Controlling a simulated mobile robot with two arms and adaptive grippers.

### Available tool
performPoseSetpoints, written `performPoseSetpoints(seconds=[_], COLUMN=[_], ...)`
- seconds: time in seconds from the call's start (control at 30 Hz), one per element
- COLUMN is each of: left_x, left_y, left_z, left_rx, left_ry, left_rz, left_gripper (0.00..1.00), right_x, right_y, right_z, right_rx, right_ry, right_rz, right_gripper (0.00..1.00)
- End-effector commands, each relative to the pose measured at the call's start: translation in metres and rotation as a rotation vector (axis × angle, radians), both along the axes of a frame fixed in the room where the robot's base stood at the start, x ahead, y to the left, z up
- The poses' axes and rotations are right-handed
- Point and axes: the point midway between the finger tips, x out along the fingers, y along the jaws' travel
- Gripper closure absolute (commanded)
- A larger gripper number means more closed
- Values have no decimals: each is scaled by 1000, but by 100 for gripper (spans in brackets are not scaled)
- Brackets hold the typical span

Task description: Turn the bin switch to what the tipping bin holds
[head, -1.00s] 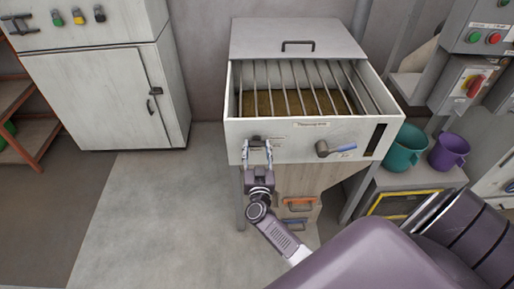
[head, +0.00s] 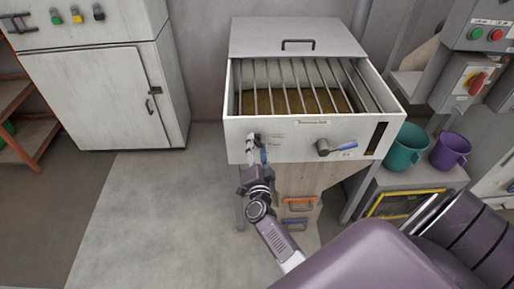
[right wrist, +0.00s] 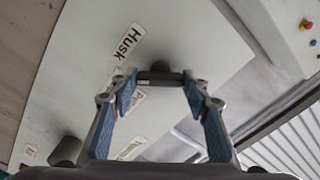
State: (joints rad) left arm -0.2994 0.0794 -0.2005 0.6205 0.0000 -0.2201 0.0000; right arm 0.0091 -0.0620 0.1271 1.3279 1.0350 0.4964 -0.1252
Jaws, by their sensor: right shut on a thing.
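The tipping bin (head: 300,140) is a pale metal box with an open top under a grate. Brown-gold loose material (head: 290,102) lies inside it; what it is cannot be read from its look. The bin switch, a dark bar-shaped knob (right wrist: 160,77), is on the left of its front panel. My right gripper (head: 257,146) is shut on the knob, its fingertips at the two ends. In the right wrist view a "Husk" label (right wrist: 125,42) lies beside the knob, with two more labels partly hidden behind a finger. My left gripper is out of view.
Orange and blue handles (head: 297,203) are below. Teal (head: 405,147) and purple (head: 450,150) jugs stand at right, under grey control boxes (head: 463,85). Floor at left is clear.

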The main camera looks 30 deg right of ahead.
Motion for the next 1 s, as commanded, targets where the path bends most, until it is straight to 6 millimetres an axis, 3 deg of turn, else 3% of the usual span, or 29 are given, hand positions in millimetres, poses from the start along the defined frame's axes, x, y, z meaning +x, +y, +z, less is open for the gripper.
performPoseSetpoints(seconds=[0.5, 1.0], left_x=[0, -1], left_y=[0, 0], left_z=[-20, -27], left_rx=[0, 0], left_ry=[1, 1], left_rz=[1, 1], left_gripper=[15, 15], right_x=[0, -1], right_y=[0, -1], right_z=[-2, -2], right_rx=[389, 559], right_ry=[-239, -343], right_rz=[-1, -2], right_gripper=[81, 81])
